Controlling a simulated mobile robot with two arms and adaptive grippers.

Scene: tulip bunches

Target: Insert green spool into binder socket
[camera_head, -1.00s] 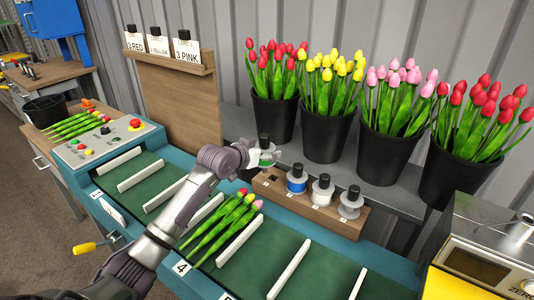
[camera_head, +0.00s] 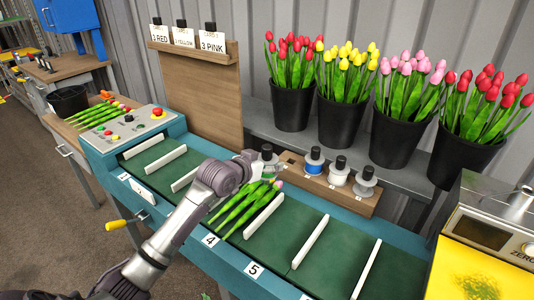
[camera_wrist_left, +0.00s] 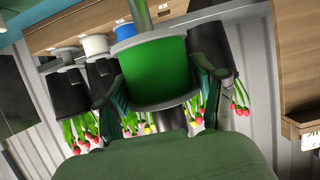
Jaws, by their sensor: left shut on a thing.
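The green spool (camera_wrist_left: 155,68) fills the middle of the left wrist view, between the two fingers of my left gripper (camera_wrist_left: 168,88). In the head view my left gripper (camera_head: 262,166) is shut on this spool, and its black knob (camera_head: 267,150) stands up above the fingers. The gripper is over the belt's far edge, just left of the wooden spool rack (camera_head: 331,193). The spool's green side is mostly hidden by the gripper there. I cannot make out a binder socket in either view. My right gripper is not in view.
The rack holds a blue spool (camera_head: 313,160), a white spool (camera_head: 338,172) and a grey spool (camera_head: 364,184), beside an empty place. Tulips (camera_head: 245,207) lie on the green belt between white dividers. Black tulip buckets (camera_head: 340,122) stand behind. A yellow-topped machine (camera_head: 480,265) is at right.

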